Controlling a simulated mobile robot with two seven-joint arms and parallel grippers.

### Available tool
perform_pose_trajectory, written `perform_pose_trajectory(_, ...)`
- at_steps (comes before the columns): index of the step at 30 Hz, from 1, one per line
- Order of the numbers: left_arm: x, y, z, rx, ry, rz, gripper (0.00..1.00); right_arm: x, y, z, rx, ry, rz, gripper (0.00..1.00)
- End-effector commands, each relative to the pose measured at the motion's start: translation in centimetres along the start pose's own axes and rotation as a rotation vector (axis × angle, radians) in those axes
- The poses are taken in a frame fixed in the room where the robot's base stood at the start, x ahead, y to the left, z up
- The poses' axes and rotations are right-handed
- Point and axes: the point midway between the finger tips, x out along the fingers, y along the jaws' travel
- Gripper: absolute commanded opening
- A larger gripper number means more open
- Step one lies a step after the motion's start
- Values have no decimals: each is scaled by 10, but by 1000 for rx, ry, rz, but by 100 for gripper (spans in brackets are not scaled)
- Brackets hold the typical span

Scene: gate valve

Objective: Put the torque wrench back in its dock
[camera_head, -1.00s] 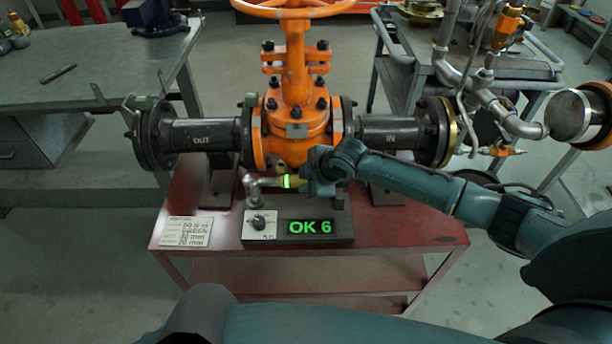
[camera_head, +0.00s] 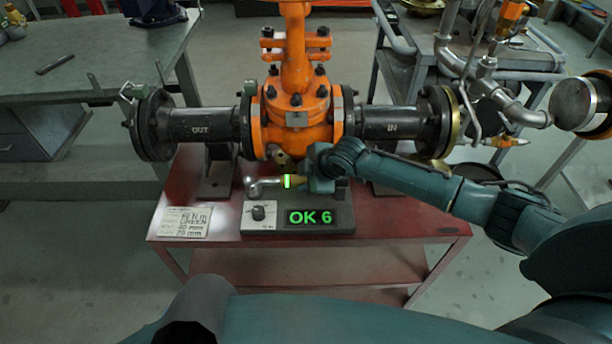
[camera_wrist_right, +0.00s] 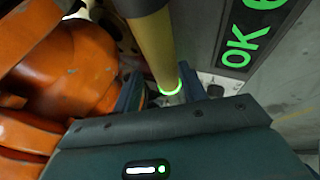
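The torque wrench (camera_head: 289,181) has a yellow handle, a glowing green ring and a silver head pointing left. It lies roughly level at the dock (camera_head: 257,226), a grey block with a knob and a green "OK 6" display. I cannot tell whether the wrench touches the dock. My right gripper (camera_head: 308,180) is at the handle end. In the right wrist view the yellow handle (camera_wrist_right: 158,48) runs between the fingers of my right gripper (camera_wrist_right: 165,92), which look closed on it. The wrench head is mostly hidden there. My left gripper is not in view.
The orange gate valve (camera_head: 297,118) with dark flanged pipes stands just behind the dock on a red cart (camera_head: 400,230). A white label card (camera_head: 184,222) lies left of the dock. A grey workbench (camera_head: 90,75) is at the left, a grey trolley (camera_head: 405,65) behind right.

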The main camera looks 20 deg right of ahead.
Motion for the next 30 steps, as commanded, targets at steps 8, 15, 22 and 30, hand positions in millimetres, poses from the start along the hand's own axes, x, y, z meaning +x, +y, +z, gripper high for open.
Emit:
perform_pose_trajectory(8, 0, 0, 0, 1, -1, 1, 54, 1, -2, 1, 0, -3, -3, 54)
perform_pose_trajectory(15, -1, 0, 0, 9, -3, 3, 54, -8, -3, 4, -1, -7, -7, 54)
perform_pose_trajectory(22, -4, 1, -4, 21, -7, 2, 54, -52, -2, 2, -2, -5, -4, 54)
perform_pose_trajectory(30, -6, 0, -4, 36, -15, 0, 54, -108, -2, 2, -2, -4, -3, 54)
